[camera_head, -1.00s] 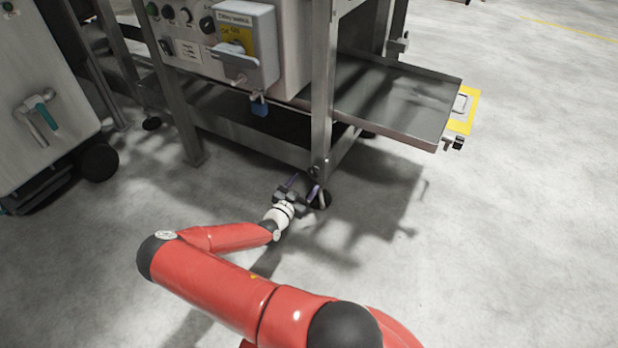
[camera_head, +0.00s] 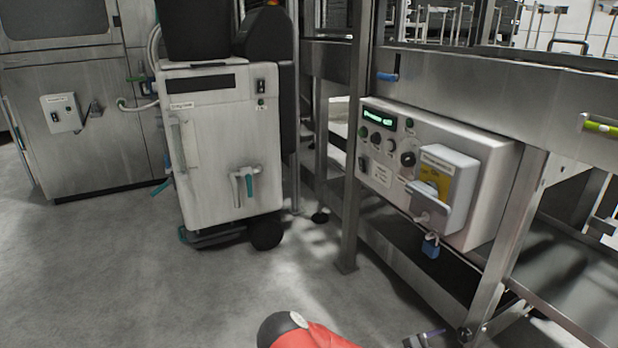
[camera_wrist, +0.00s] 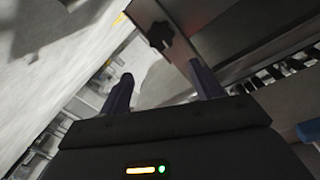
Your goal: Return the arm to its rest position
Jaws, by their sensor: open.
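My gripper (camera_wrist: 160,96) is open in the wrist view, its two dark fingers apart with nothing seen between them. In the head view only a small part of my gripper (camera_head: 428,338) shows at the bottom edge, close to the foot of the washer's metal frame leg. My red arm is mostly cut off below the head view. The washer's control box (camera_head: 432,170) stands above and behind the gripper, with a lit green display, knobs and a grey-and-yellow switch housing (camera_head: 440,188). A blue padlock (camera_head: 431,246) hangs under that housing.
A white wheeled cabinet (camera_head: 222,150) with a teal-handled tap stands left of the frame. A steel cabinet (camera_head: 75,120) is farther left. A metal frame leg (camera_head: 505,240) and a low tray (camera_head: 575,280) are at the right. Open floor (camera_head: 150,280) lies at lower left.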

